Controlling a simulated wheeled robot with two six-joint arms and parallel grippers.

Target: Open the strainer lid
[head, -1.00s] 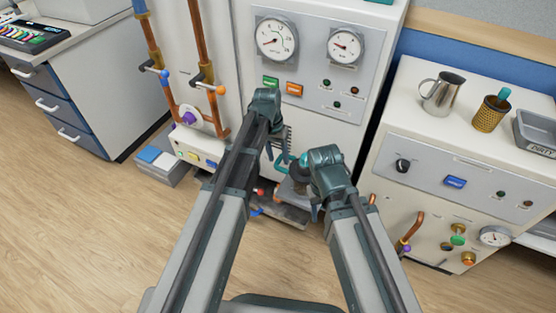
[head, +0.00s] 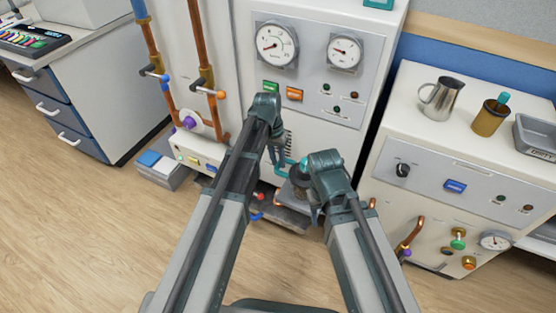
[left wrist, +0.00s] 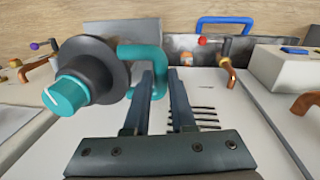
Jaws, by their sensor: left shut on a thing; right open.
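The strainer lid (left wrist: 98,62) is a dark grey round cap with a teal knob (left wrist: 68,94) and a teal bent handle (left wrist: 148,52) on its side. In the head view the strainer (head: 299,177) is low in front of the white cabinet, partly hidden by my arms. My left gripper (left wrist: 164,85) is at the handle, its fingers close together and shut on it. It also shows in the head view (head: 278,158). My right gripper (head: 316,209) is open beside the strainer, its fingertips partly hidden by its own wrist.
The white cabinet (head: 225,60) carries two gauges and copper pipes at its left. A second machine (head: 400,120) at the right holds a metal jug (head: 441,97), a brass cup (head: 489,118) and a grey tray (head: 536,135).

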